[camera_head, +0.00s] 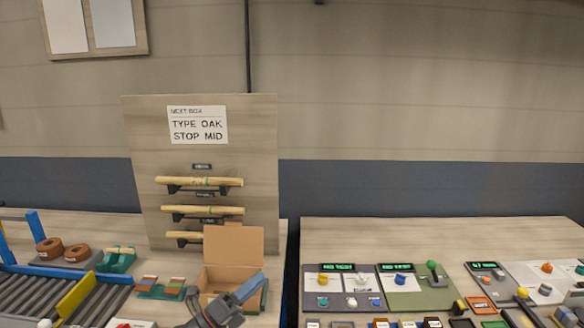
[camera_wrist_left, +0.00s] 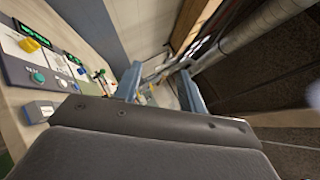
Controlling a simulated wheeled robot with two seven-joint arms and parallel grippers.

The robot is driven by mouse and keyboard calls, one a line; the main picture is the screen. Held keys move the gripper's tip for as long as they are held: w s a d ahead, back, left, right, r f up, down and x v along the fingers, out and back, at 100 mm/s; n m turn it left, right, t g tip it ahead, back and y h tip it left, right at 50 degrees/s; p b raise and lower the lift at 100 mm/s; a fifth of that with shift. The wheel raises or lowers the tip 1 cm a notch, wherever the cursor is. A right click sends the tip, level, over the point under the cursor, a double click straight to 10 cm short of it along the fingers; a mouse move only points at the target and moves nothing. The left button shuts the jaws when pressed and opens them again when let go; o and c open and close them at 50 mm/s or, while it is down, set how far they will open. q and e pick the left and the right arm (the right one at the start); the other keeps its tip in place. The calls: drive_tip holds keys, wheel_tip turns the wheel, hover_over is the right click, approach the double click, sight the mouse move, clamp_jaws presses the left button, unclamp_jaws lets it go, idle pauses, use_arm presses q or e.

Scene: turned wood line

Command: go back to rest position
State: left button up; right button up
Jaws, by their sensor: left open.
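My left gripper (camera_head: 246,290) shows at the bottom of the head view, in front of the open cardboard box (camera_head: 236,246). It hides part of the box's front. In the left wrist view its two blue fingers stand apart with nothing held between them, so the left gripper (camera_wrist_left: 161,88) is open and empty. My right gripper is in neither view.
A wooden board with a sign (camera_head: 198,125) and several turned wood pieces (camera_head: 199,182) stands behind the box. A roller conveyor (camera_head: 35,292) lies at left. A control panel (camera_head: 342,290) sits on the right table, beyond a gap.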

use_arm(q)
drive_tip(key=s+a+f+n+t+y, duration=0.1)
drive_tip(key=s+a+f+n+y, duration=0.2)
drive_tip(key=a+f+n+y, duration=0.75)
drive_tip(key=s+a+f+n+t+y, duration=0.15)
drive_tip(key=f+n+y, duration=0.5)
drive_tip(key=n, duration=0.85)
drive_tip(key=s+f+n+g, duration=0.2)
drive_tip(key=s+f+g, duration=0.25)
drive_tip(key=s, duration=0.35)
drive_tip(key=s+a+f+n+g+y, duration=0.1)
drive_tip(key=s+f+n+g, duration=0.3)
drive_tip(key=s, duration=0.5)
drive_tip(key=s+f+n+g, duration=0.1)
drive_tip(key=s+f+g, duration=0.3)
drive_tip(key=s+f, duration=0.3)
drive_tip(key=s+d+f, duration=0.1)
drive_tip(key=s+f, duration=0.1)
drive_tip(key=f, duration=1.1)
drive_tip(key=s+d+f+g, duration=0.1)
drive_tip(key=s+f, duration=0.1)
drive_tip(key=f, duration=1.1)
drive_tip(key=s+d+f+g, duration=0.1)
drive_tip(key=s+f, duration=0.1)
drive_tip(key=f, duration=1.2)
drive_tip(key=shift+s+d, duration=0.15)
drive_tip(key=shift+s, duration=0.1)
drive_tip(key=shift+r, duration=0.1)
drive_tip(key=shift+c, duration=0.5)
